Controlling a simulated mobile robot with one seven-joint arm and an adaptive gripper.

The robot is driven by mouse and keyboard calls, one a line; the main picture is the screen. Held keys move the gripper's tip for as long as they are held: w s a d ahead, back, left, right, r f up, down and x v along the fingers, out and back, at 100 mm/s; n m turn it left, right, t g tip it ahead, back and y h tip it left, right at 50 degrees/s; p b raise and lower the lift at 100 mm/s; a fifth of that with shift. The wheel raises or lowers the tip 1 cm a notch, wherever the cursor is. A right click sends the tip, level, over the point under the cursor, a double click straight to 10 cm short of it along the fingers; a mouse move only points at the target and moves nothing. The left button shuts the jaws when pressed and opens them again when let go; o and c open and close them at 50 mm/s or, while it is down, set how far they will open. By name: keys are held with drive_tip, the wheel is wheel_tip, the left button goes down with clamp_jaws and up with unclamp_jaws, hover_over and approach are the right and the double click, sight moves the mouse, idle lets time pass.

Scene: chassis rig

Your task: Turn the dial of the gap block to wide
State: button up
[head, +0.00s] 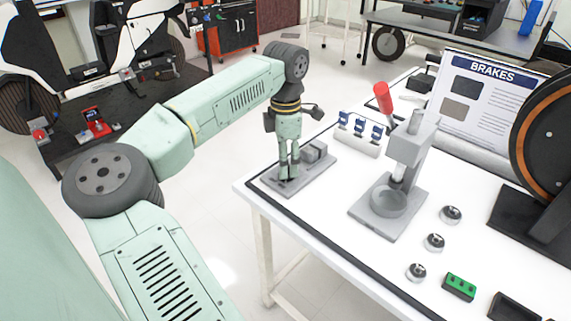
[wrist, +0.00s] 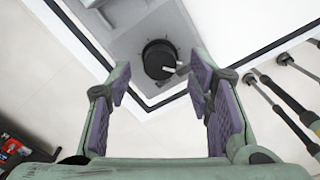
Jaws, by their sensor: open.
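The gap block (head: 322,166) is a grey plate with a small raised block, lying at the near left corner of the white table. Its grey plate (wrist: 122,44) also shows in the wrist view. A round black dial (wrist: 157,57) with a pale pointer mark sits on it. The pointer aims to the right in the wrist view. My gripper (head: 288,177) points down over the dial end of the plate. In the wrist view its purple-padded fingers (wrist: 163,82) are apart, with the dial just beyond and between their tips. In the head view the fingers largely hide the dial; contact cannot be told.
A grey press (head: 408,160) with a red handle stands to the right of the gap block. A rack with blue-topped parts (head: 358,135) is behind. Several small round parts (head: 434,242) and a green block (head: 459,287) lie nearer. The table edge (head: 300,239) runs close by.

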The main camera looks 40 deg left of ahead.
wheel_tip(320, 180, up, 10)
idle(0.3)
idle(0.5)
